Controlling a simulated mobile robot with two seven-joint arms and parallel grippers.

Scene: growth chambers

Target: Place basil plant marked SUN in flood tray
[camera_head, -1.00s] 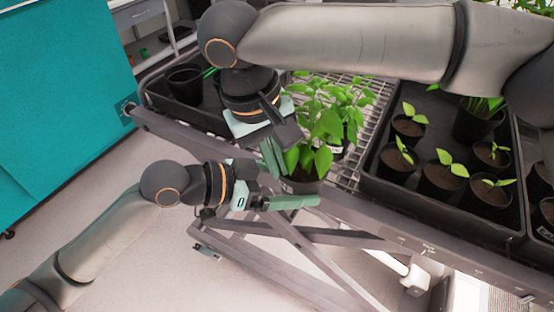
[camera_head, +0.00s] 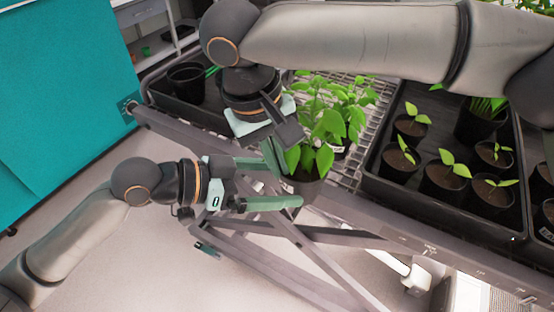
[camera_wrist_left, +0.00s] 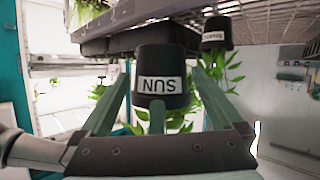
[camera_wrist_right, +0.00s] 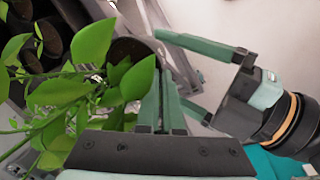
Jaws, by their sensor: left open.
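The basil plant marked SUN is a leafy green plant in a black pot (camera_head: 302,186) at the front edge of the wire rack. The left wrist view, upside down, shows the pot (camera_wrist_left: 165,62) with its white SUN label. My right gripper (camera_head: 275,155) reaches down at the pot's left side; its fingers (camera_wrist_right: 160,112) are close together and appear shut on the pot's rim, partly behind leaves. Black trays stand left (camera_head: 160,98) and right (camera_head: 400,195) of the rack.
A second basil plant (camera_head: 350,105) stands close behind on the wire rack (camera_head: 375,120). The right tray holds several seedling pots (camera_head: 440,180); the left tray holds an empty-looking black pot (camera_head: 187,77). A grey rail (camera_head: 370,212) runs along the bench front. A teal cabinet (camera_head: 60,90) stands left.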

